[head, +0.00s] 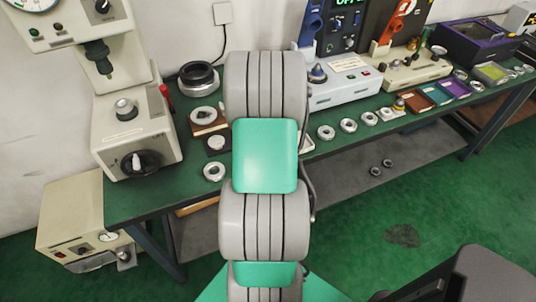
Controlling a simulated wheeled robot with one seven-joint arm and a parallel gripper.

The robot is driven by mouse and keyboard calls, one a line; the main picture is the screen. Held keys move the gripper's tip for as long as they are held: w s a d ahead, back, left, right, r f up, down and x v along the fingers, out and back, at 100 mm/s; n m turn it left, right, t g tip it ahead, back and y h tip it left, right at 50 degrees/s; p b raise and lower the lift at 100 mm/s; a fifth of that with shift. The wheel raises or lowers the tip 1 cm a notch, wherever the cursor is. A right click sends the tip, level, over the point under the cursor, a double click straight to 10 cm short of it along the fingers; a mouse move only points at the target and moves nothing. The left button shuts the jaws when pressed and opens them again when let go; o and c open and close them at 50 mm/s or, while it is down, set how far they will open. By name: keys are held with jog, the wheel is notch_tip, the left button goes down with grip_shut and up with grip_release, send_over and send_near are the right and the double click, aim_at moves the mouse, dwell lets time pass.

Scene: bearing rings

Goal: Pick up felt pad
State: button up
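My arm with grey and green links fills the middle of the head view and hides part of the green bench top (330,150). My gripper is not in view; the arm's far end lies beyond its visible links. I cannot pick out the felt pad with certainty. A small dark square piece (216,143) with a light round centre lies on the bench just left of the arm and may be it. Part of a pale item shows at the arm's right edge, mostly hidden.
A metal ring (214,171) lies near the bench's left front. A large dark ring (198,77) stands farther back. Several rings, including one ring (326,132), line the front right. A grey press machine (135,125) stands left, and a white instrument box (345,85) stands behind.

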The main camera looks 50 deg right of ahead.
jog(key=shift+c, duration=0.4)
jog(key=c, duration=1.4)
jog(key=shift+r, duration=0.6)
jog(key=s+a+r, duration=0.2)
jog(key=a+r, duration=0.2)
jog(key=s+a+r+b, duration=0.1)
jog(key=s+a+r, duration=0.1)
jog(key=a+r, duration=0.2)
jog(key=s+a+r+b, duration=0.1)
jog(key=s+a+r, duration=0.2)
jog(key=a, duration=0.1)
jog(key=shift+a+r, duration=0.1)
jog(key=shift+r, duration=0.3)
